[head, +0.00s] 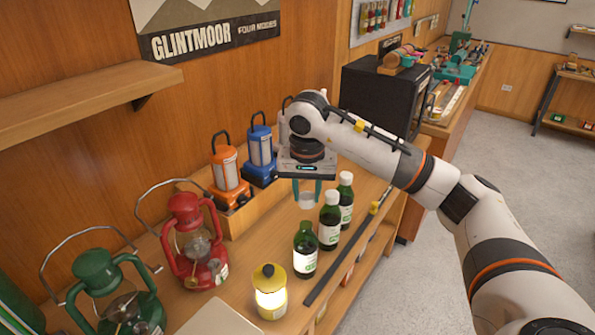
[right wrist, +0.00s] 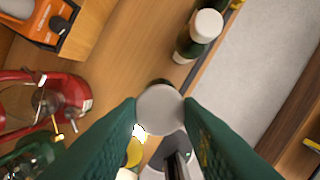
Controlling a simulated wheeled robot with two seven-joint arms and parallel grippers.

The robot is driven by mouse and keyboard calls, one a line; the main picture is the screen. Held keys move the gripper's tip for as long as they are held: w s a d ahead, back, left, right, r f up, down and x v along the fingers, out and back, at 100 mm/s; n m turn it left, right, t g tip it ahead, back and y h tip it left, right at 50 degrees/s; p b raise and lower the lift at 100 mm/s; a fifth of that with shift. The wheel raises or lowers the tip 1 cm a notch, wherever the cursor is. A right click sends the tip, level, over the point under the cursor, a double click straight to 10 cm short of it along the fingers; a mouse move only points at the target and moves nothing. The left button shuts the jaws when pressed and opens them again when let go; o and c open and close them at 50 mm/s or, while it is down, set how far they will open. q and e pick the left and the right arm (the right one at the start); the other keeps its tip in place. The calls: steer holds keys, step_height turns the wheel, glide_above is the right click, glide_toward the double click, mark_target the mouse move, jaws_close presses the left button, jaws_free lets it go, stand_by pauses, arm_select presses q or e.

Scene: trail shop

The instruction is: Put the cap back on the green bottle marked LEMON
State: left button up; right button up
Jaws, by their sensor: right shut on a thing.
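Three green bottles with white labels stand in a row on the wooden counter. The nearest bottle (head: 305,250) has an open neck and no cap; the middle bottle (head: 330,218) and the far bottle (head: 346,195) wear white caps. The label lettering is too small to read. My right gripper (head: 307,190) points down behind the bottles, above the counter. It is shut on a pale round cap (right wrist: 160,108), held between the green fingertips; the cap also shows in the head view (head: 306,201). The cap is apart from the open bottle's neck. My left gripper is not in view.
Orange lantern (head: 230,177) and blue lantern (head: 261,158) stand in a wooden tray (head: 250,213) left of the gripper. A red lantern (head: 192,250), a green lantern (head: 118,295) and a lit yellow lantern (head: 270,293) stand nearer. A dark pole (head: 340,258) lies right of the bottles.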

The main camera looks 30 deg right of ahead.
mark_target(306, 205)
steer(key=shift+s+a+f+b, duration=0.25)
steer(key=shift+s+f+b, duration=0.1)
steer(key=shift+b, duration=0.1)
steer(key=shift+f, duration=0.35)
step_height(306, 205, down, 4)
steer(key=b, duration=0.3)
steer(key=shift+w+d, duration=0.1)
steer(key=shift+f+b, duration=0.3)
steer(key=shift+f, duration=0.05)
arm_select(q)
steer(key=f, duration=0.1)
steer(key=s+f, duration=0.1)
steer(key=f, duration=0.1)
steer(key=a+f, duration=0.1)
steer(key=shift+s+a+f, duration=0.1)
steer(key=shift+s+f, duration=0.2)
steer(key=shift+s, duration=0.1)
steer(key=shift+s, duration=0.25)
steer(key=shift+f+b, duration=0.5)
arm_select(e)
steer(key=shift+f, duration=0.15)
stand_by(0.5)
